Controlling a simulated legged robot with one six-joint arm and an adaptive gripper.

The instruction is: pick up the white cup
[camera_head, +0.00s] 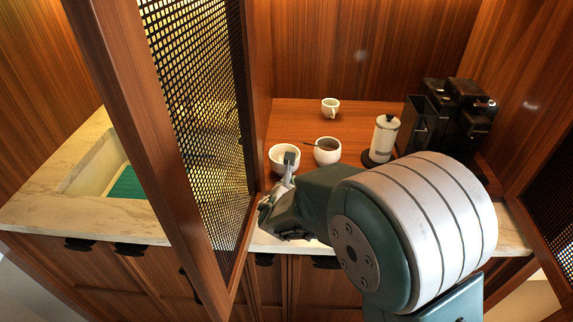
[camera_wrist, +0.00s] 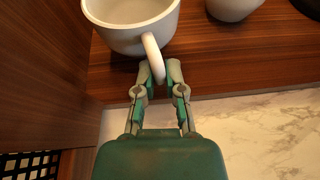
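A white cup (camera_head: 279,153) is near the front left of the wooden shelf, by the left cabinet wall. In the wrist view the white cup (camera_wrist: 130,30) fills the top left, with its handle toward me. My gripper (camera_wrist: 159,70) has one fingertip on each side of the handle, close against it, with the fingers drawn close together. In the head view my gripper (camera_head: 289,166) is in front of the cup, and its fingers hide part of it. I cannot tell if the cup's base touches the shelf.
A second white cup (camera_head: 327,157) with dark contents and a spoon stands close to the right. A small white cup (camera_head: 329,106) stands farther back. A white canister (camera_head: 383,138) and a black coffee machine (camera_head: 462,113) are at right. An open mesh door (camera_head: 205,110) is at left.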

